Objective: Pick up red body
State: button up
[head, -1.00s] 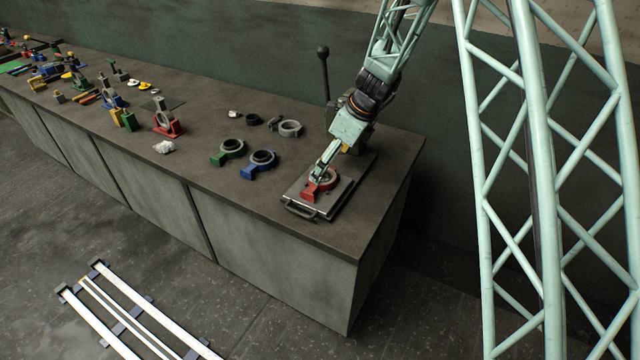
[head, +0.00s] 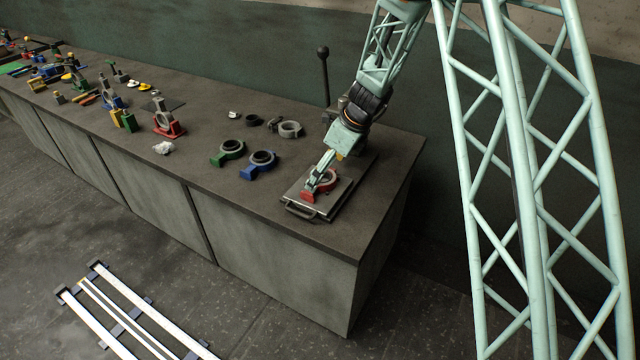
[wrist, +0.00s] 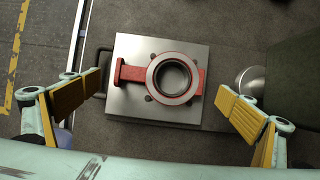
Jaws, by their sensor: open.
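The red body (wrist: 133,73) is a red casting with a round ring around a dark opening and a flat foot at its left end. It lies on a square metal plate (wrist: 124,47) with a handle. In the head view the red body (head: 308,196) is partly hidden by my gripper (head: 316,184). In the wrist view my gripper (wrist: 152,102) is open, its yellow-padded fingers wide apart to the left and right of the red body. Nothing is between the pads in contact; gaps show on both sides.
A blue body (head: 258,165) and a green body (head: 227,152) lie on the bench left of the plate. A grey ring (head: 290,129) lies farther back. A dark lever with a ball knob (head: 323,52) stands behind my arm. A rounded metal part (wrist: 251,80) is right of the plate.

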jog(key=shift+b+x, duration=0.3)
jog(key=shift+x, duration=1.65)
jog(key=shift+r, duration=0.1)
jog(key=c, duration=1.6)
jog(key=shift+r, duration=0.15)
jog(key=shift+w+r+p, duration=0.1)
jog(key=shift+r+p, duration=0.4)
jog(key=shift+r, duration=1.25)
jog(key=s+d, duration=0.1)
jog(key=s, duration=0.4)
jog(key=s+d+b, duration=0.1)
jog(key=s+d, duration=0.1)
jog(key=s, duration=0.3)
jog(key=s+d+r+b, duration=0.1)
jog(key=s, duration=0.4)
jog(key=shift+s+d, duration=0.15)
jog(key=shift+s, duration=0.1)
jog(key=shift+r, duration=0.1)
